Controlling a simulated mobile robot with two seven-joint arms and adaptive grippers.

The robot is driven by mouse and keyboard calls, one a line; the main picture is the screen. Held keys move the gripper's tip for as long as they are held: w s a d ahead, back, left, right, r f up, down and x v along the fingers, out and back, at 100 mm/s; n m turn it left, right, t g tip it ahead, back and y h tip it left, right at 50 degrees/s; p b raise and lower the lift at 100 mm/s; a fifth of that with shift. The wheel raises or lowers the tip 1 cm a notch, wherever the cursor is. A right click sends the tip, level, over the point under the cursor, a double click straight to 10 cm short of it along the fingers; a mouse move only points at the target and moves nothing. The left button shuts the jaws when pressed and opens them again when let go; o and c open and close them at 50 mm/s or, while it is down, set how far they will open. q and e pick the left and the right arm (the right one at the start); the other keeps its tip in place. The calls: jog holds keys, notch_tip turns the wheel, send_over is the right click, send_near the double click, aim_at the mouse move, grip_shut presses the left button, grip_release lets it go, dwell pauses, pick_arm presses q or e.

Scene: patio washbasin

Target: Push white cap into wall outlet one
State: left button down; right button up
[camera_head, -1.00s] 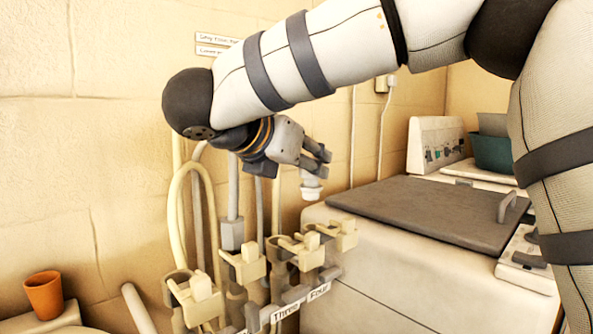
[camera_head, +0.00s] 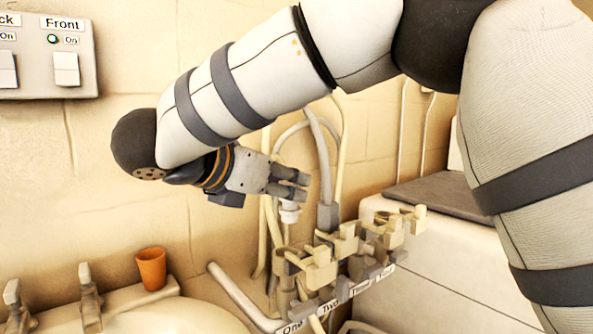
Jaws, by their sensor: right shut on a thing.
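The white cap (camera_head: 290,212) hangs under the fingers of my right gripper (camera_head: 291,184), which is shut on it. It is in the air in front of the wall, above and slightly left of the nearest beige outlet fitting (camera_head: 316,268). That fitting stands above the label "One" (camera_head: 291,327) on the rail, so it appears to be wall outlet one. The cap is apart from the fitting. The outlet's opening cannot be made out. My left gripper is not in view.
More beige fittings (camera_head: 384,233) run to the right, with labels Two, Three and Four. Hoses (camera_head: 322,150) rise behind them. A grey-lidded white box (camera_head: 445,258) stands right. A basin (camera_head: 165,318), an orange cup (camera_head: 151,269) and taps (camera_head: 88,297) are at lower left.

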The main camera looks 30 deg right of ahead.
aim_at(280, 212)
notch_tip(280, 212, down, 5)
jog(key=shift+w+a+r, duration=0.1)
jog(key=shift+w+a, duration=0.05)
jog(key=shift+f, duration=0.7)
jog(key=shift+f, duration=0.55)
dwell(0.8)
jog(key=o, duration=0.8)
jog(key=shift+a, duration=0.1)
